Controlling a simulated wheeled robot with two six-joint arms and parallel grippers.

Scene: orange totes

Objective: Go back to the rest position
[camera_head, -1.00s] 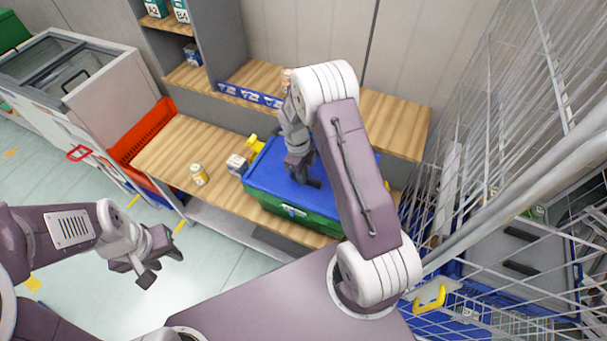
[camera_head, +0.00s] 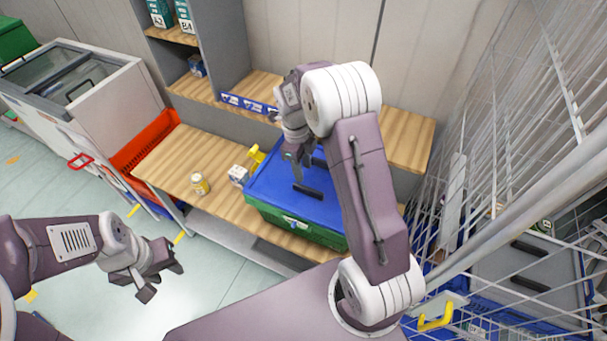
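My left gripper (camera_head: 163,278) hangs over the floor at the lower left. Its fingers are apart and nothing is between them. My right gripper (camera_head: 297,160) is over the back left part of the blue lid (camera_head: 275,182), which sits on a green crate (camera_head: 290,230) on the wooden bench. I see no object in the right gripper, but its fingers are small and seen from above, so I cannot tell how far apart they are. Its own arm hides the right part of the lid and crate.
A small box (camera_head: 238,175), a jar (camera_head: 200,184) and a yellow item (camera_head: 256,155) stand on the bench (camera_head: 175,165) left of the crate. A red-orange tote (camera_head: 145,150) and a freezer (camera_head: 105,95) are further left. A wire cage (camera_head: 500,150) stands close on the right.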

